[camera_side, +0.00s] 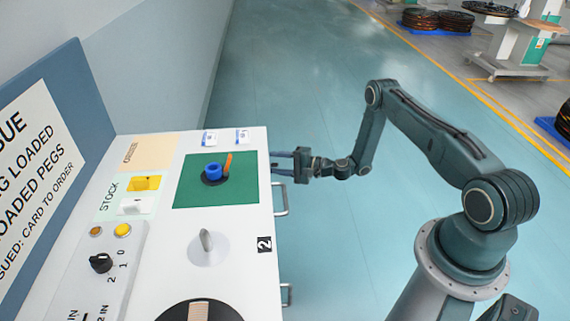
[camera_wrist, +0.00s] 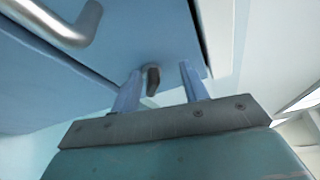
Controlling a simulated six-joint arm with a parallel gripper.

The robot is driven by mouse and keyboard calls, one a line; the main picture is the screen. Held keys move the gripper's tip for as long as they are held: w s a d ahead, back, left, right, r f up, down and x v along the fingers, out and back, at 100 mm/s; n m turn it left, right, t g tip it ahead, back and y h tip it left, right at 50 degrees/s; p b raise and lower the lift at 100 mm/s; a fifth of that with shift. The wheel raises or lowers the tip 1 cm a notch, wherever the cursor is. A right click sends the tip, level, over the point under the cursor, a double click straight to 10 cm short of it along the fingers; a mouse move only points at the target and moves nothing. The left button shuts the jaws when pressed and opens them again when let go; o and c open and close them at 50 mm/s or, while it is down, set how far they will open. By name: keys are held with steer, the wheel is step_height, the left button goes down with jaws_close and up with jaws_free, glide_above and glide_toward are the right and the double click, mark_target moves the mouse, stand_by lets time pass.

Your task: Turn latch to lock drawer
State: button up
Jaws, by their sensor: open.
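The latch (camera_wrist: 152,80) is a small dark knob on the blue drawer front (camera_wrist: 110,45), seen in the wrist view. It sits between the two blue fingers of my gripper (camera_wrist: 160,75), nearer the left finger. The fingers are apart, and a gap shows to the right of the latch; I cannot tell whether the left finger touches it. In the side view my gripper (camera_side: 276,163) is level with the bench's right side, pointing at it. The latch and drawer front are hidden there.
A metal drawer handle (camera_wrist: 65,25) is at upper left in the wrist view. In the side view, handles (camera_side: 281,200) stick out of the bench side.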

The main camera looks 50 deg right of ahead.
step_height(320, 180, up, 18)
steer(key=shift+w+d+r, duration=0.15)
steer(key=shift+r, duration=0.1)
stand_by(0.6)
stand_by(0.4)
steer(key=s+d+f+m+g+y, duration=0.1)
steer(key=s+d+f+m+g, duration=0.2)
steer(key=f, duration=0.4)
steer(key=s+d+f+m+g+y, duration=0.1)
steer(key=s+d+f+m+g, duration=0.2)
steer(key=s+d+f+m, duration=0.2)
steer(key=shift+s+d+f+m+y, duration=0.35)
steer(key=shift+d+f+m, duration=0.55)
steer(key=shift+m, duration=0.6)
steer(key=shift+w+a, duration=0.1)
steer(key=shift+w, duration=0.05)
steer(key=x, duration=1.3)
steer(key=shift+w+a, duration=0.2)
